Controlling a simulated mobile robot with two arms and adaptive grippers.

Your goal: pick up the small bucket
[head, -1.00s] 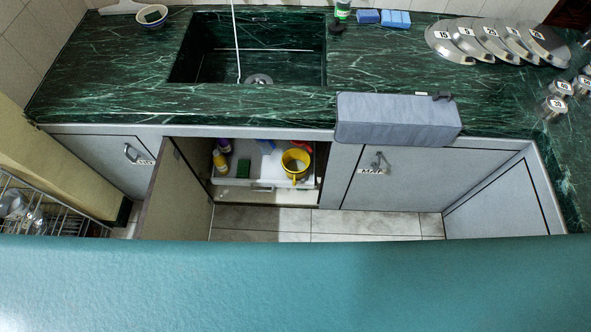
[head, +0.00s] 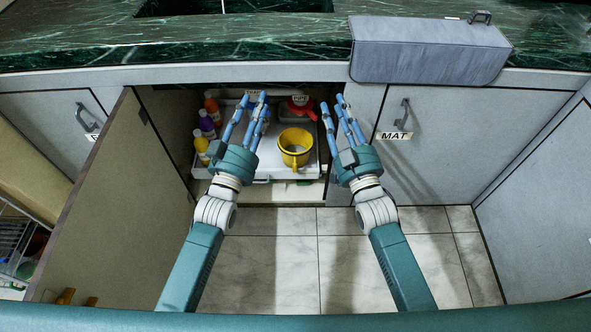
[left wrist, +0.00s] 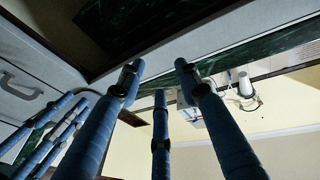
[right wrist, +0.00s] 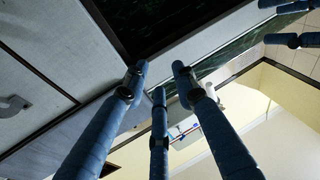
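Bottles with orange, purple and yellow parts (head: 206,125) stand at the tray's left. A red item (head: 302,107) lies behind the bucket. The open cabinet door (head: 115,200) stands at the left. The tiled floor (head: 340,260) is clear.

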